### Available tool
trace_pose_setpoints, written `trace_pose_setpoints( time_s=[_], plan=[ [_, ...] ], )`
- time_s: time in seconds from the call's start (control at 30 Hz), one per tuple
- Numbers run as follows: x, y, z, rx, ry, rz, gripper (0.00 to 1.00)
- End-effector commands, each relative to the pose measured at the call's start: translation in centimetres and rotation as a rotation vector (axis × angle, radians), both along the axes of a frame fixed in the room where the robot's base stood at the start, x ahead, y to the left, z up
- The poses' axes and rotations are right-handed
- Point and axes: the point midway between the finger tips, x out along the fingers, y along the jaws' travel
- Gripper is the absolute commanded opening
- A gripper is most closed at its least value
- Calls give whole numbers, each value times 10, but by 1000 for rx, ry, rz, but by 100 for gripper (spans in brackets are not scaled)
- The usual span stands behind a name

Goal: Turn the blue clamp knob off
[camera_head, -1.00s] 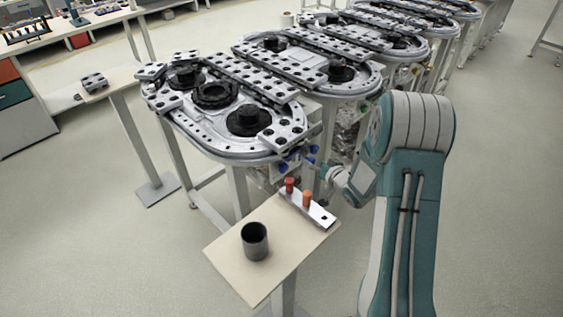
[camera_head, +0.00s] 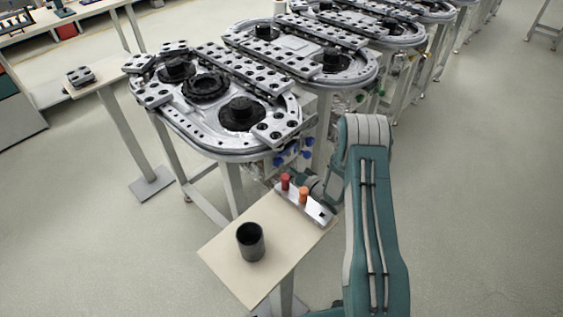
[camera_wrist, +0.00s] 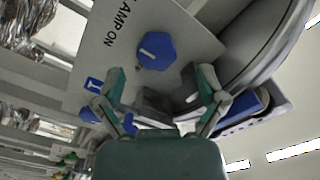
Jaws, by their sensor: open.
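In the wrist view a blue knob (camera_wrist: 156,50) with a pale line mark sits on a grey panel (camera_wrist: 90,55). Beside it the lettering "AMP ON" is readable, cut off at one end. My gripper (camera_wrist: 163,88) is open, its two fingers spread just below the knob in the picture and not around it. The gap between fingers and panel is hard to judge. In the head view several small blue parts (camera_head: 306,142) show under the near corner of the ring track (camera_head: 215,105). The fingers are mostly hidden there by the peg plate and my arm.
Open floor lies to the right.

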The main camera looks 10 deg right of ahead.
Motion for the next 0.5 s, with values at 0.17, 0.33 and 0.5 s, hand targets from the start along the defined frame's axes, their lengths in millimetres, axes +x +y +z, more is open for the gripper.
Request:
trace_pose_setpoints(
  time_s=[0.17, 0.33, 0.5],
  plan=[
    [23, 16, 0, 0, -3, 0, 90],
    [33, 25, 0, -3, -1, 0, 90],
    [35, 26, 0, -4, 0, -2, 90]
  ],
)
